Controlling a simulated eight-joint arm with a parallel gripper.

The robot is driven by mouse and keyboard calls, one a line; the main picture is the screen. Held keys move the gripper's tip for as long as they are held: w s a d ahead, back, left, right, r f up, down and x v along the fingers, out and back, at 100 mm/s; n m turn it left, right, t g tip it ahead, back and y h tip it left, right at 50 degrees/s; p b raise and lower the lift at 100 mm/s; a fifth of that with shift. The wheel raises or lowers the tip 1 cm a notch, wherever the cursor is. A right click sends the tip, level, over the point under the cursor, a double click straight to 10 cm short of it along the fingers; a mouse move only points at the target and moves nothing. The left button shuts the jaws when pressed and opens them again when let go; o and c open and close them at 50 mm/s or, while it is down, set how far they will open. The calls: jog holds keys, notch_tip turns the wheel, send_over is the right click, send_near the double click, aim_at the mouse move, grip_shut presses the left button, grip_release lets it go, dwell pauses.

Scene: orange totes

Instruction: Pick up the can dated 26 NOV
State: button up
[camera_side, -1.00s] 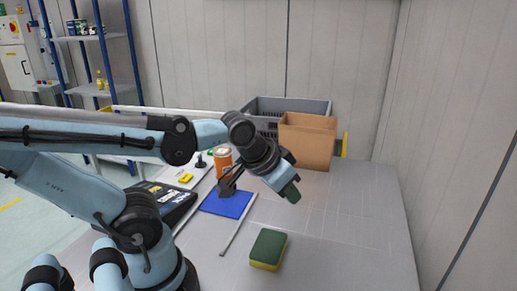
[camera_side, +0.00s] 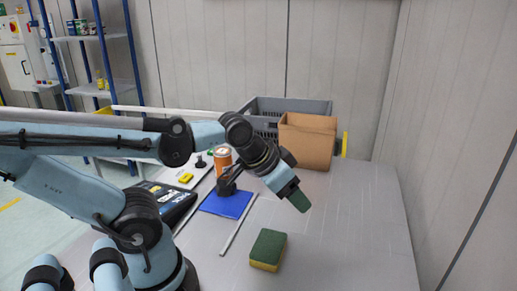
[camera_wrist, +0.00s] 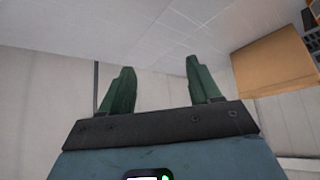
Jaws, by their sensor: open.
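An orange can with a light top (camera_side: 222,157) stands on the table behind my arm in the side view. Its lower part is partly hidden by the arm, and no date is readable on it. My gripper (camera_side: 301,202) has green fingers and is in the air over the table, to the right of the can and well apart from it. In the wrist view my gripper (camera_wrist: 160,66) has its two fingers spread with nothing between them. No can shows in the wrist view.
A cardboard box (camera_side: 307,143) stands before a grey crate (camera_side: 290,106) at the back. A green and yellow sponge (camera_side: 268,250) lies in front. A blue mat (camera_side: 226,205), a thin rod (camera_side: 238,224) and a yellow item (camera_side: 186,178) lie left. The table's right side is clear.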

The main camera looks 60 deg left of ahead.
jog(key=o, duration=0.5)
